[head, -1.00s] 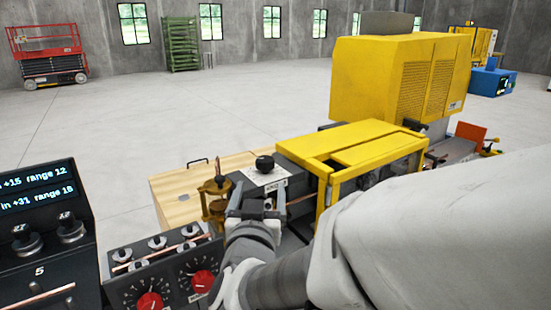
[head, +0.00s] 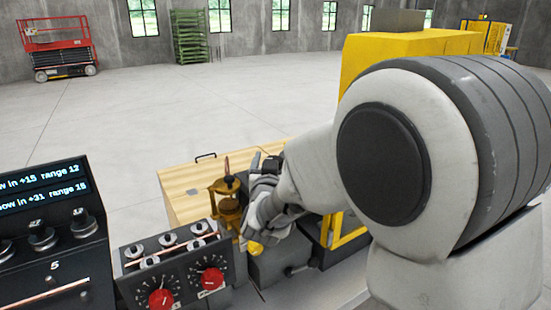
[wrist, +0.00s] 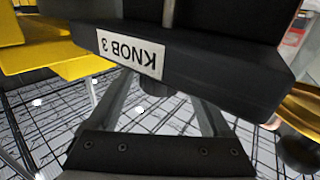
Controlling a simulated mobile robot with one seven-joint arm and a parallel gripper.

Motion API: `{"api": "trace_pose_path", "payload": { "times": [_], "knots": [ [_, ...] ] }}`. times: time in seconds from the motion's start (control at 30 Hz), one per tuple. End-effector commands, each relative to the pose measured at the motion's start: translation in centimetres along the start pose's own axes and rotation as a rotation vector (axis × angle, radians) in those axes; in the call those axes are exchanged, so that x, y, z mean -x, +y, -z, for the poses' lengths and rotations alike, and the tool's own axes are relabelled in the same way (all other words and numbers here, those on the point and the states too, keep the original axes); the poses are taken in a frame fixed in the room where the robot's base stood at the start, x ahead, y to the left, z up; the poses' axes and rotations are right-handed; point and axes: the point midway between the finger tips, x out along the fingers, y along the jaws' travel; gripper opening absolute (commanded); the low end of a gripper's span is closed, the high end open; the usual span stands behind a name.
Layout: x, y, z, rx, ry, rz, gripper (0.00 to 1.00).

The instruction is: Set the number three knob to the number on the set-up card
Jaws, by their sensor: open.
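The label KNOB 3 (wrist: 130,54) shows upside down on the edge of a dark block (wrist: 215,72) in the wrist view. My gripper (wrist: 163,95) is open, its two fingers reaching up to this block, with nothing seen held between them. A grey rod (wrist: 168,12) stands above the block's top edge. In the head view my gripper (head: 262,187) is at the machine beside the brass fitting, mostly hidden by my own wrist. A dark shape there may be the number three knob; its setting cannot be read. I see no readable set-up card.
The brass fitting (head: 228,195) stands close left of my gripper. A control panel (head: 135,268) with red knobs (head: 210,278) is nearer, and a display console (head: 40,225) is at left. A wooden board (head: 185,178) lies behind. Yellow guarding (head: 340,235) is at right.

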Motion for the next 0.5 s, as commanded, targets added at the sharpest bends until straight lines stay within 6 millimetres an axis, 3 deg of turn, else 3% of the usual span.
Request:
{"api": "trace_pose_path", "payload": {
  "times": [0.13, 0.5],
  "knots": [
    [0.02, 0.0, 0.0, 0.0, 0.0, 0.0, 0.81],
    [0.05, -0.01, 0.01, 0.0, 0.0, 0.0, 0.15]
  ]
}}
